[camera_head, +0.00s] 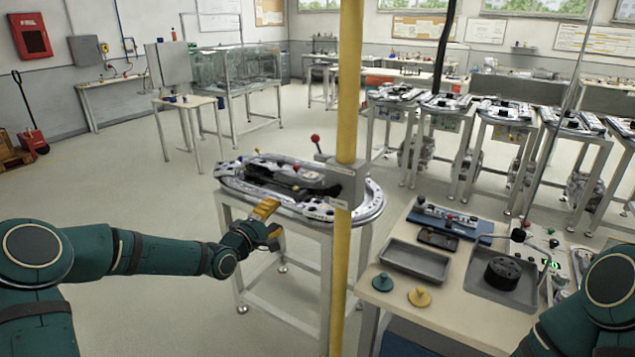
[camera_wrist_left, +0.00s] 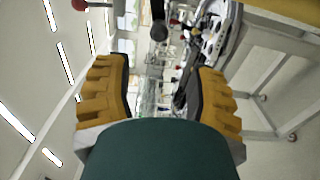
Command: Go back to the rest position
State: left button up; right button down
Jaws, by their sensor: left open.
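My left gripper (camera_head: 268,222) reaches in from the left in the head view, with yellow fingers beside the near left edge of the ring track (camera_head: 372,206) on its stand. In the left wrist view my left gripper (camera_wrist_left: 163,90) is open, its yellow and black fingers apart with nothing between them. Part of the ring track (camera_wrist_left: 222,30) shows tilted behind the right finger there. My right arm enters at the lower right of the head view; its gripper is out of the frame.
A yellow post (camera_head: 346,120) rises just right of my left gripper. Several track stands line the back right.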

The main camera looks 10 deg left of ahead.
pick_arm(q)
jog(key=s+d+f+m+g, duration=0.2)
jog(key=s+d+f, duration=0.2)
jog(key=f, duration=0.3)
jog(key=s+d+f+m+g+b, duration=0.1)
jog(key=s+d+f+m+g, duration=0.1)
jog(key=s+d+f+g, duration=0.25)
jog(key=s+d+f+m+g, duration=0.1)
jog(key=s+d+f, duration=0.2)
jog(key=d+f, duration=0.35)
jog(key=s+f+m+g, duration=0.2)
jog(key=s+f, duration=0.2)
jog(key=s, duration=0.3)
jog(key=s+f+m+g+y, duration=0.1)
jog(key=s+f+m+g, duration=0.2)
jog(key=s+f, duration=0.2)
jog(key=s+f+m+g+y+b, duration=0.1)
jog(key=s+f, duration=0.3)
jog(key=s, duration=0.6)
jog(key=shift+s+d+f+m+g, duration=0.3)
jog(key=shift+d+m+g, duration=0.1)
jog(key=shift+m+g, duration=0.35)
jog(key=shift+w, duration=0.1)
